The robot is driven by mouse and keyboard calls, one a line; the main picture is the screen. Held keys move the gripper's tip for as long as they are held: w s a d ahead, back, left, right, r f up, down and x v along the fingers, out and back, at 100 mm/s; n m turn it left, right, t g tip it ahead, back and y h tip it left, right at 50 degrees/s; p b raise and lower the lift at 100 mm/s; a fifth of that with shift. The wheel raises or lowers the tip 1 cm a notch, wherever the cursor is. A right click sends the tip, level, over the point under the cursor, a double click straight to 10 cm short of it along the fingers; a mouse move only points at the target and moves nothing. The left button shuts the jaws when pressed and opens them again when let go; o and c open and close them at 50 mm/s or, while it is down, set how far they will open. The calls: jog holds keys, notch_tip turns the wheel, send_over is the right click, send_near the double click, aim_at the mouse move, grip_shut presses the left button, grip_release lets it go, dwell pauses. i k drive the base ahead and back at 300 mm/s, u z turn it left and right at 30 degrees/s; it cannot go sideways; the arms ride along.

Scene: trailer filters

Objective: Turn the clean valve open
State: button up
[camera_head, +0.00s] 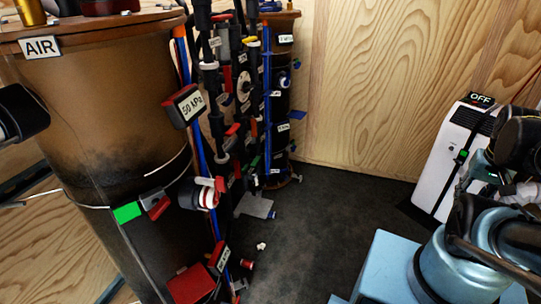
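No valve label that I can read says clean, so I cannot tell which valve is the clean one. A dense cluster of black pipes with red, green and blue valve handles (235,128) stands behind the large brown tank (95,90). Small white tags on the pipes are too small to read. A red-handled valve with a white round body (206,193) sits at the tank's right side. My arm's teal and dark links show at the lower right, but I cannot make out a gripper or fingers there.
A white unit marked OFF (452,158) stands at the right. Dark floor (310,215) between is mostly clear, with small loose parts (261,246) near the tank. Wooden walls (385,85) close the back.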

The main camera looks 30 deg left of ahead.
aim_at(254, 161)
jog(key=u, duration=0.05)
jog(key=i, duration=1.05)
jog(key=u, duration=1.3)
jog(key=k, duration=0.75)
jog(key=z, duration=0.2)
